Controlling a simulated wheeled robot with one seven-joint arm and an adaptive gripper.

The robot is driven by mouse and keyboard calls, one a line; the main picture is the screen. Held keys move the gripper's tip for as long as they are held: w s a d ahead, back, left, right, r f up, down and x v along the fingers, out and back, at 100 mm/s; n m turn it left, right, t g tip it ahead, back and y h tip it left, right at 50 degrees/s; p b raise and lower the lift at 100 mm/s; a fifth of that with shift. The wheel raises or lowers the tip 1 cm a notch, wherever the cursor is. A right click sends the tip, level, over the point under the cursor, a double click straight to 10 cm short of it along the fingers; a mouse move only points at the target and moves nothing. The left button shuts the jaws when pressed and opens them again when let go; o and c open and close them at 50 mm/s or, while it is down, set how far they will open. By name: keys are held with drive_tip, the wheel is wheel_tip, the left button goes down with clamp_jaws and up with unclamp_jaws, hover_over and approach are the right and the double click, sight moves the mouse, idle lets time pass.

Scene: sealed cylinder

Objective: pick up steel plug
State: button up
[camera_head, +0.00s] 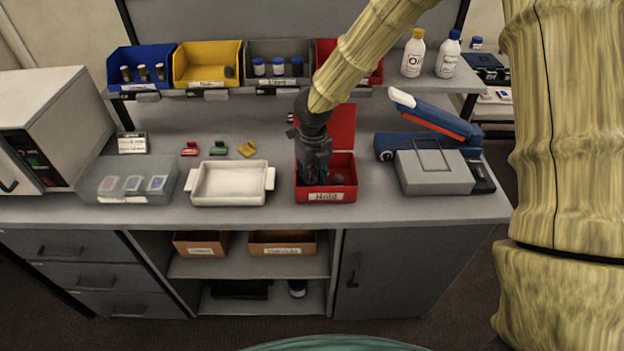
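My gripper (312,176) is dark and points down into the open red box (327,196) labelled "Hold" on the bench. Its fingertips are low inside the box, partly hidden by the front wall, and I cannot tell whether they are open or shut. A small grey object (338,179) shows inside the box just right of the fingers; it may be the steel plug, but it is too small to be sure. Whether anything lies between the fingers is hidden.
The red lid (341,128) stands up behind my gripper. A shelf of coloured bins (207,64) runs behind. Bare bench lies along the front.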

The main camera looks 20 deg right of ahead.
drive_tip(key=c, duration=0.7)
clamp_jaws()
drive_tip(key=shift+r, duration=0.15)
